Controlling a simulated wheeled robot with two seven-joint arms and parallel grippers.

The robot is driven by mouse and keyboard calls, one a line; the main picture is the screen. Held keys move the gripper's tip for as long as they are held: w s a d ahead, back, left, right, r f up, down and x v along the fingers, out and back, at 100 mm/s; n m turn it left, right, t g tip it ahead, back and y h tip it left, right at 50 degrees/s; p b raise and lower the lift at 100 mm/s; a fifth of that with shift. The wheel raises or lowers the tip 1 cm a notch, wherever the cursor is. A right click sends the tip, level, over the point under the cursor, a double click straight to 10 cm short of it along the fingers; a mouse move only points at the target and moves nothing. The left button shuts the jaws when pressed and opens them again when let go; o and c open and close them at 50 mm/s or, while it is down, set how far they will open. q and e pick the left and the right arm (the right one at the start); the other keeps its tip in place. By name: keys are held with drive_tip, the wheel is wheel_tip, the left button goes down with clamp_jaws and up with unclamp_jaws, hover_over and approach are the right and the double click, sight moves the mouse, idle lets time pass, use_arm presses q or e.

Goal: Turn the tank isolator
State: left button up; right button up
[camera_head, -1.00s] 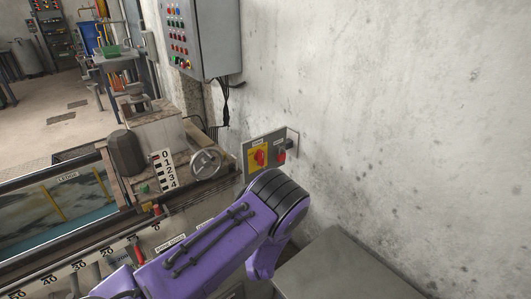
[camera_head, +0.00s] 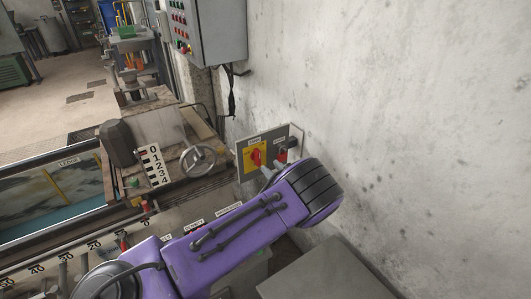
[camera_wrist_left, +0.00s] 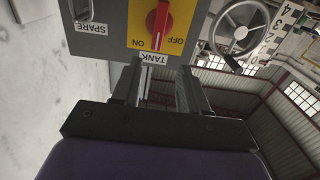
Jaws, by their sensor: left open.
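The tank isolator is a red rotary knob (camera_head: 257,157) on a yellow plate, on a grey panel against the wall. In the left wrist view the knob (camera_wrist_left: 158,20) is seen upside down, with ON and OFF marks and a TANK label; its handle lies near upright in the picture, one end beside ON. My left gripper (camera_wrist_left: 162,80) is open and empty, its two fingers pointing at the TANK label, just short of the knob. In the head view its grey fingers (camera_head: 269,170) show just below the knob; my purple arm hides the rest. My right gripper is not in view.
A second isolator (camera_head: 281,155), by a SPARE label (camera_wrist_left: 91,28) in the wrist view, sits right beside the tank one. A handwheel (camera_head: 198,160) and a 0-to-4 scale (camera_head: 153,164) stand left. A control cabinet (camera_head: 212,30) hangs above. A grey box top (camera_head: 325,272) lies lower right.

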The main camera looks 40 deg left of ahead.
sight(259, 154)
use_arm(q)
drive_tip(key=x, duration=0.3)
drive_tip(key=p+x, duration=0.1)
drive_tip(key=x, duration=0.4)
drive_tip(key=shift+w+a, duration=0.25)
drive_tip(key=shift+w, duration=0.1)
clamp_jaws()
